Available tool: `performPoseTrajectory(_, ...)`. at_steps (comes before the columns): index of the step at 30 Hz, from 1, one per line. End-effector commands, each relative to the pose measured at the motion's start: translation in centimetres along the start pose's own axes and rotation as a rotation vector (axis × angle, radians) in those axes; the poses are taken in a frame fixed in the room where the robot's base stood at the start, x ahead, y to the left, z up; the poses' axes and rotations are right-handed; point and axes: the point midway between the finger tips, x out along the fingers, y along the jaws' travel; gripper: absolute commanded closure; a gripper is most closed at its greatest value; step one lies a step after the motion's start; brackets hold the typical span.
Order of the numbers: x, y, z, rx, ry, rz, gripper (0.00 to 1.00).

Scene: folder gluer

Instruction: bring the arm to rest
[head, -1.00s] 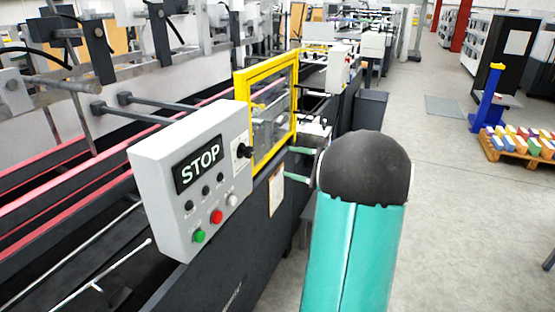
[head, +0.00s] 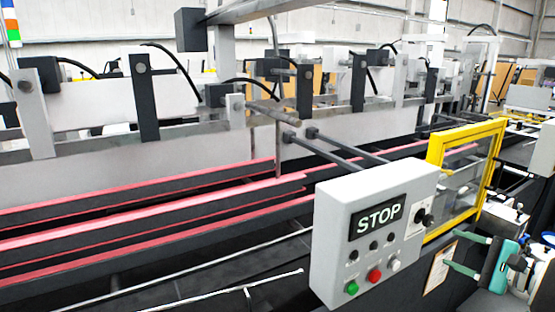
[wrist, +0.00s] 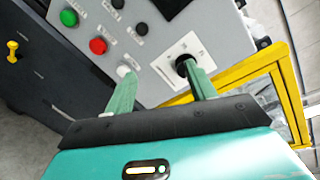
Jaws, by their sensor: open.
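My gripper (head: 457,251) is at the lower right of the head view, its two green fingers apart with nothing between them. It is just right of the grey control box (head: 335,235), in front of the machine's dark side. In the wrist view, the open gripper (wrist: 158,70) points at the box face (wrist: 150,52). The right fingertip overlaps the black rotary knob (wrist: 186,64), and the left one is near the white button (wrist: 124,71). I cannot tell whether either touches. Most of my arm is outside the head view.
The box carries a STOP sign (head: 378,219), a red button (head: 374,275) and a green button (head: 351,287). A yellow-framed guard (head: 436,150) stands behind the gripper. Long red belts (head: 150,225) run along the machine at left.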

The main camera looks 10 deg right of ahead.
Motion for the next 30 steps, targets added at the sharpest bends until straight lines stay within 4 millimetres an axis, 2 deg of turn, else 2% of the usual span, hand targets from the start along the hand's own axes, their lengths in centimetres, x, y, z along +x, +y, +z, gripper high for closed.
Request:
performPoseTrajectory(1,2.3,0.6,2.7,-0.029,-0.031,0.077,0.44)
performPoseTrajectory(3,4.9,2.3,6.5,-0.077,-0.065,0.207,0.44)
performPoseTrajectory(6,7.8,5.3,11.8,-0.172,-0.109,0.395,0.44)
performPoseTrajectory(10,9.4,9.3,17.9,-0.333,-0.149,0.62,0.44)
performPoseTrajectory(15,9.2,14.2,24.0,-0.607,-0.18,0.866,0.44)
performPoseTrajectory(18,8.3,16.6,26.6,-0.799,-0.187,0.98,0.44)
performPoseTrajectory(22,6.9,18.7,29.1,-1.078,-0.185,1.087,0.44)
performPoseTrajectory(27,5.3,20.0,30.9,-1.422,-0.163,1.142,0.44)
performPoseTrajectory(30,4.8,20.1,31.4,-1.549,-0.15,1.146,0.44)
